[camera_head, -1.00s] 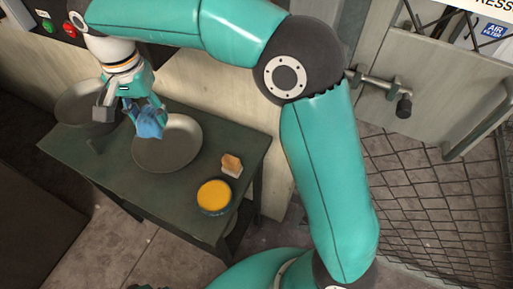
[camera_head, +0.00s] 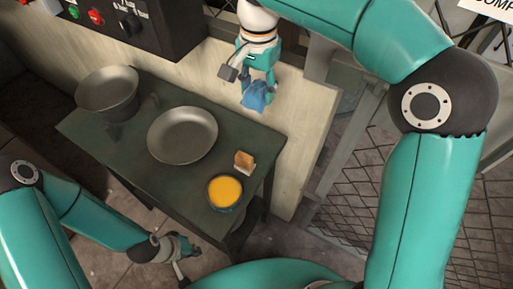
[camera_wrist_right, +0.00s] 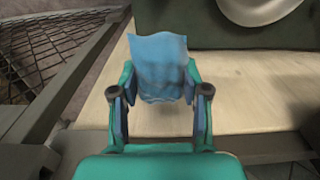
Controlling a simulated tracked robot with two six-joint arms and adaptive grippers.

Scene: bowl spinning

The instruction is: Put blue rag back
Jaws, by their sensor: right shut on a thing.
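The blue rag (camera_head: 257,98) is held in my right gripper (camera_head: 258,84), which is shut on it. In the right wrist view the rag (camera_wrist_right: 158,68) is pinched between both fingers of the right gripper (camera_wrist_right: 160,98). My left gripper (camera_head: 187,258) is low in front of the table, away from the rag and apparently empty; its fingers are too small to judge.
On the dark green table (camera_head: 140,165) stand a deep metal pan (camera_head: 107,92), a shallow metal bowl (camera_head: 183,134), a small brown-and-white block (camera_head: 244,162) and a round tin of yellow stuff (camera_head: 225,191). A control box (camera_head: 110,25) and wire mesh (camera_head: 345,165) flank the space.

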